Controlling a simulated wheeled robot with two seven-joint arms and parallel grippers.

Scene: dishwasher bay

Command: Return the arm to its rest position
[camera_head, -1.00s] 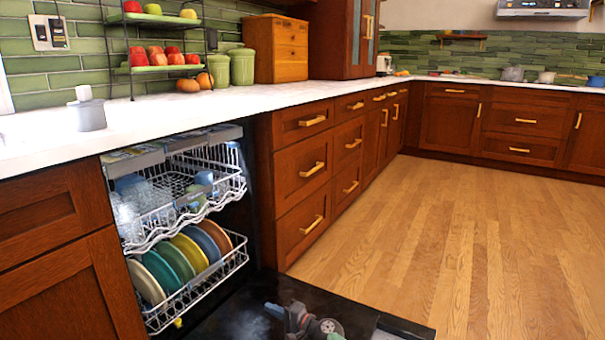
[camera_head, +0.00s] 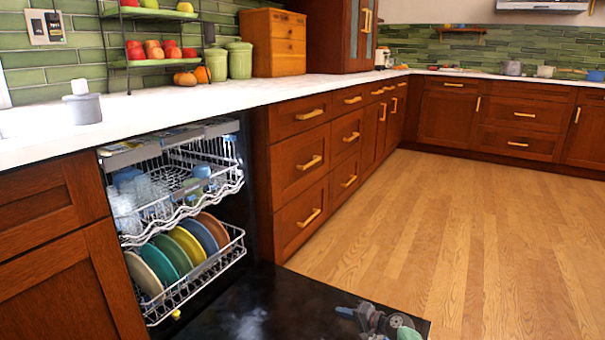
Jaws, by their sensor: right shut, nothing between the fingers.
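My right gripper (camera_head: 345,311) shows at the bottom of the head view, low over the open black dishwasher door (camera_head: 270,292). Its fingers are closed and hold nothing. Part of my right arm (camera_head: 385,322) shows beside it at the lower edge. My left gripper is not in view. The gripper is clear of the dishwasher racks and stands to their right.
The lower rack (camera_head: 222,268) holds several coloured plates; the upper rack (camera_head: 190,212) holds glasses and cups. Both sit in the open dishwasher. Drawers (camera_head: 300,165) and the white counter (camera_head: 180,100) run alongside. The wooden floor (camera_head: 480,220) at right is clear.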

